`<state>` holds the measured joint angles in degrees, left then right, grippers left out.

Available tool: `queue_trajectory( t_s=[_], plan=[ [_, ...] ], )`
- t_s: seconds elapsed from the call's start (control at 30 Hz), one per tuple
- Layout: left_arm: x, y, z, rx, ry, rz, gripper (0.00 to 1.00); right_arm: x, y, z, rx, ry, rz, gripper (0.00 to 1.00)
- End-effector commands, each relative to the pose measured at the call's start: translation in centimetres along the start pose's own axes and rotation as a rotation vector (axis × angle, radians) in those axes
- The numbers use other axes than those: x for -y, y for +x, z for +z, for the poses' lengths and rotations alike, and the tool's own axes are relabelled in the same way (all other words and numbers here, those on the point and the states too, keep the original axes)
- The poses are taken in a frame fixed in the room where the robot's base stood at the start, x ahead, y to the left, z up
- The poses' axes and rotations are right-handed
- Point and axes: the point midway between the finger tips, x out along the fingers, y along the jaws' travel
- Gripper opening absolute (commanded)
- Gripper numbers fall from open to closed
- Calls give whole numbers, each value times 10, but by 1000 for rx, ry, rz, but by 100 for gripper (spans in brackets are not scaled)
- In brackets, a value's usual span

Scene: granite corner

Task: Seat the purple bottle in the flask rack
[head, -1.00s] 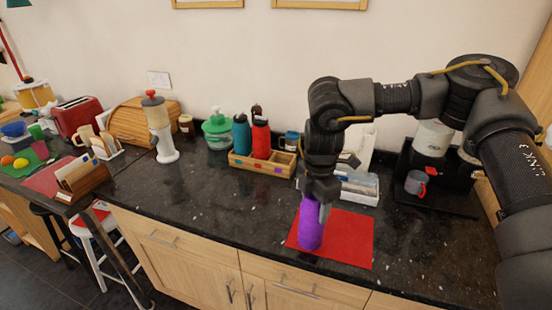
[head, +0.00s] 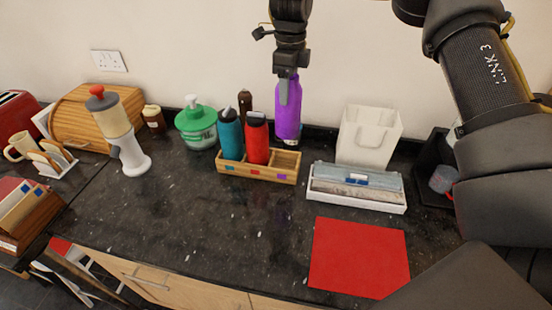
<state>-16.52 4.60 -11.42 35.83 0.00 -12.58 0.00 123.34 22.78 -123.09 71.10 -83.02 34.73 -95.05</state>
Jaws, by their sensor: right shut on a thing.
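The purple bottle (head: 288,112) is upright in my right gripper (head: 288,92), which is shut on its top part. Its silvery base shows just above the back edge of the right compartment of the wooden flask rack (head: 230,171). I cannot tell whether it is over that compartment or a little behind it. The right compartment looks empty. A teal bottle (head: 230,135) stands in the left compartment and a red bottle (head: 256,140) in the middle one. My left gripper is not in view.
A white tray (head: 356,199) and a white bag (head: 369,137) stand right of the rack. A green-lidded tub (head: 196,125) and a dark brown bottle (head: 245,105) are left and behind. The red mat (head: 359,257) in front is bare. The counter left of it is clear.

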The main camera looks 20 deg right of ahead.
Motion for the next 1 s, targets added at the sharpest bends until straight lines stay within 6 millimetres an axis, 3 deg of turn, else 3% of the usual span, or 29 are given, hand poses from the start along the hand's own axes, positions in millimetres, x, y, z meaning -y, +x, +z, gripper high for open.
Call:
queue_trajectory(
  t_s=[0.37,0.47,0.8,1.0],
  plan=[
    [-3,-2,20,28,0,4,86,4,-6,1,0,-115,1,18],
    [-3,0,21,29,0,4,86,3,8,1,-1,-116,4,18],
    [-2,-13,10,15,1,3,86,3,92,0,-4,-114,4,18],
    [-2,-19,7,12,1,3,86,4,121,0,-1,-113,1,18]
  ],
)
